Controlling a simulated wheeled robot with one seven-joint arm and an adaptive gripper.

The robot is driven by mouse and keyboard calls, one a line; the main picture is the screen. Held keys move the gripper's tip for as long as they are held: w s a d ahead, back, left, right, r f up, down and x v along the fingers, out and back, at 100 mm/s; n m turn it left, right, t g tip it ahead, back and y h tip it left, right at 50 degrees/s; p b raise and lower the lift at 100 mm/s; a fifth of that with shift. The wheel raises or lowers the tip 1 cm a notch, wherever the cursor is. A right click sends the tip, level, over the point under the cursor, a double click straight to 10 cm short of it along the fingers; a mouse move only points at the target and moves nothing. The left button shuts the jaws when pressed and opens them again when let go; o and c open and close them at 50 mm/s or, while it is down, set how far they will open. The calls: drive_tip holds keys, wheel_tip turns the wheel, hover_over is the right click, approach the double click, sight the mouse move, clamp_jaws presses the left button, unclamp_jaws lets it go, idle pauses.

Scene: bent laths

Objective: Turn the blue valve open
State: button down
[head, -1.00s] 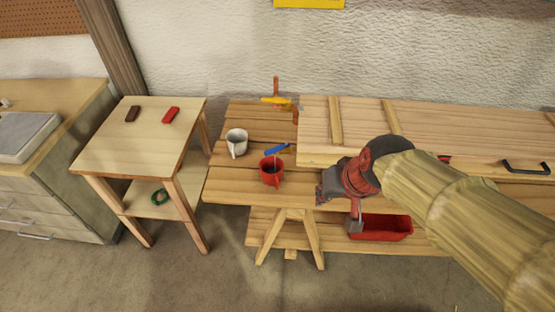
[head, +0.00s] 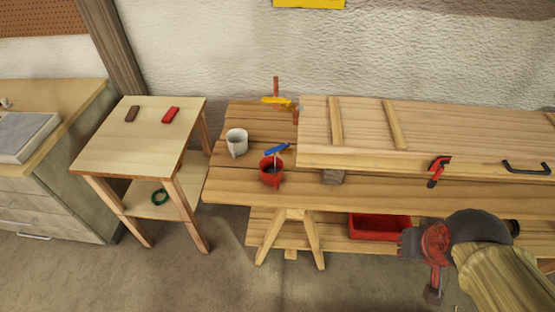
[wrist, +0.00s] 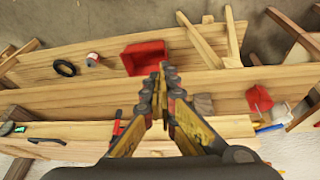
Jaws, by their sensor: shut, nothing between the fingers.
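A blue lever-like handle (head: 277,149) sits on the left part of the bench, close behind a red mug (head: 271,172). The mug partly hides what is under the handle, so I cannot tell how it is mounted. The blue handle also shows at the right of the wrist view (wrist: 270,127). A yellow handle (head: 277,100) on an upright copper-coloured pipe stands farther back. My gripper (head: 410,243) is in front of the bench at the lower right, well apart from the blue handle. In the wrist view its fingertips (wrist: 163,68) meet, with nothing between them.
A white mug (head: 237,142) stands left of the blue handle. A long plank panel (head: 365,125) covers the bench's right part, with a red clamp (head: 438,170) at its front edge. A red bin (head: 378,228) is on the lower shelf. A small table (head: 140,145) stands left.

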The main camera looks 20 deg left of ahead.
drive_tip(key=w+a+f+n+t, duration=0.15)
drive_tip(key=w+a+f, duration=0.25)
drive_tip(key=w+f, duration=0.5)
drive_tip(key=n+t+y, duration=0.6)
drive_tip(key=n+y, duration=0.1)
drive_tip(key=y, duration=0.7)
approach(277, 149)
drive_tip(key=w+a+b, duration=0.2)
drive_tip(key=a+b, duration=0.2)
drive_tip(key=a, duration=0.2)
drive_tip(key=shift+w+f, duration=0.2)
drive_tip(key=shift+w, duration=0.05)
drive_tip(key=shift+s+a, duration=0.1)
drive_tip(key=shift+a, duration=0.05)
